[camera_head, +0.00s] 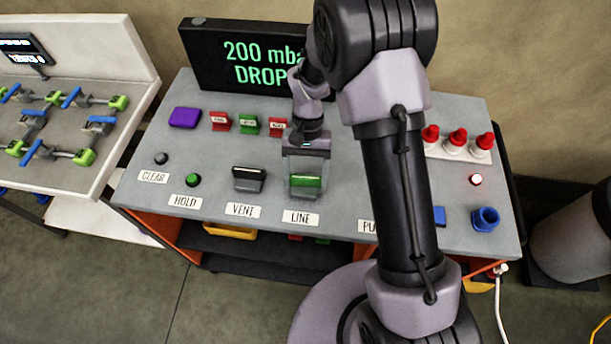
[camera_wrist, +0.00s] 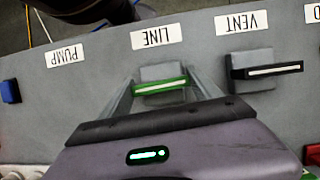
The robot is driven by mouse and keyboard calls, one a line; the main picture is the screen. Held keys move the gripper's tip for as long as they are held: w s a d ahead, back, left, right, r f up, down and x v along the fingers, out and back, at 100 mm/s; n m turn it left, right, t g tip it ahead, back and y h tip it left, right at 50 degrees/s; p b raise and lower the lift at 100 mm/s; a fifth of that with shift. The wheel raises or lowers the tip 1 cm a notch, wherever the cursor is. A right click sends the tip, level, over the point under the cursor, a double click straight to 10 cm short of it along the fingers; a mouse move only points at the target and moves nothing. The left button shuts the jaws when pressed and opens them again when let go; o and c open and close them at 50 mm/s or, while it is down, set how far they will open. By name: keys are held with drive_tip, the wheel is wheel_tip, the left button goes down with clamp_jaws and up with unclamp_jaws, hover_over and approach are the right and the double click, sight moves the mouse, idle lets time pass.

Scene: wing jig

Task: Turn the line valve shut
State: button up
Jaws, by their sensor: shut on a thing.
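The line valve (camera_head: 306,182) has a green handle with a pale stripe on a grey block, just above the LINE label (camera_head: 300,218). In the wrist view the green handle (camera_wrist: 160,88) lies crosswise between my two fingers. My gripper (camera_head: 305,170) comes down from above and is shut on this handle. The vent valve (camera_head: 248,179), with a black handle, stands left of it above the VENT label; in the wrist view it (camera_wrist: 266,70) is on the right, apart from my fingers. My arm covers part of the panel to the right.
The grey panel (camera_head: 140,190) also bears CLEAR and HOLD buttons, a purple block (camera_head: 185,117), red and green tags, red-topped pieces (camera_head: 455,140) and a blue socket (camera_head: 485,218). A display (camera_head: 245,60) at the back reads "200 mba" and "DROP", partly hidden by my arm.

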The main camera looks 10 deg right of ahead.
drive_tip(key=shift+m, duration=0.4)
drive_tip(key=o, duration=1.4)
drive_tip(key=p+v, duration=0.2)
drive_tip(key=v, duration=0.6)
drive_tip(key=p+v, duration=0.3)
drive_tip(key=v, duration=0.6)
drive_tip(key=shift+w+d+r, duration=0.15)
drive_tip(key=shift+d, duration=0.1)
